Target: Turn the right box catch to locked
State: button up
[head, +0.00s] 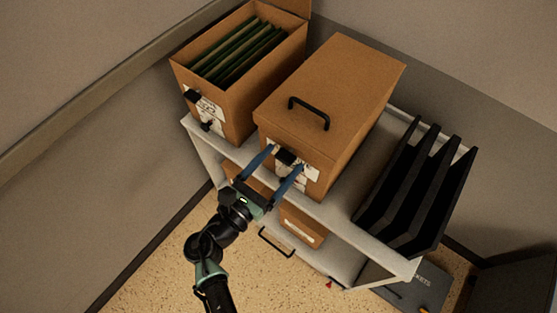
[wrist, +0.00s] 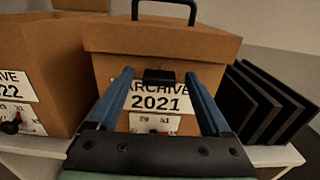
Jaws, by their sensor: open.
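The right box (head: 330,85) is brown, with its lid on and a black handle on top. In the wrist view its front (wrist: 105,70) carries an "ARCHIVE 2021" label. A black catch piece (wrist: 160,77) sits at the lid's front edge, above the label. A smaller white plate (wrist: 155,123) shows lower down, partly covered by my gripper; any knob there is hidden, so I cannot tell the catch's setting. My gripper (head: 287,157) is open and empty in front of the box, its blue fingers (wrist: 159,73) either side of the black piece. I cannot tell whether they touch the box.
The left box (head: 240,100) is open, holds green folders, and has a black and red knob (wrist: 12,127) on its front plate. Black upright dividers (head: 415,190) stand on the right of the white shelf unit (head: 355,235). Walls stand behind and at left.

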jog(key=shift+c, duration=0.3)
grip_shut()
